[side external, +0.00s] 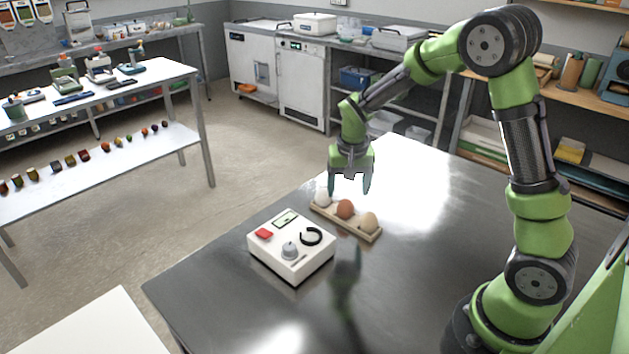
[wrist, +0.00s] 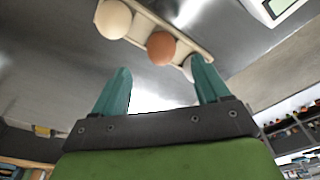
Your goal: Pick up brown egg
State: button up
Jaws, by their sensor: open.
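The brown egg (side external: 345,208) sits in the middle of a light wooden egg holder (side external: 331,219), between a white egg (side external: 323,198) and a cream egg (side external: 369,222). My gripper (side external: 349,190) is open and empty, pointing down above the table and close to the holder. In the wrist view, the brown egg (wrist: 161,46) lies beyond my gripper's two teal fingertips (wrist: 160,78), about midway between them and apart from both. The cream egg (wrist: 113,19) is at upper left. The white egg (wrist: 189,68) is partly hidden by the right finger.
A white box device (side external: 290,248) with a red button, knob and dark ring stands on the dark shiny table (side external: 400,270) beside the holder, on its near left side. The table right of the holder is clear.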

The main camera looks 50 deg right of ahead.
aim_at(346, 201)
jog(key=f, duration=0.5)
jog(key=shift+w+d+f, duration=0.15)
jog(key=shift+w+f, duration=0.15)
jog(key=shift+f, duration=0.05)
jog(key=c, duration=0.9)
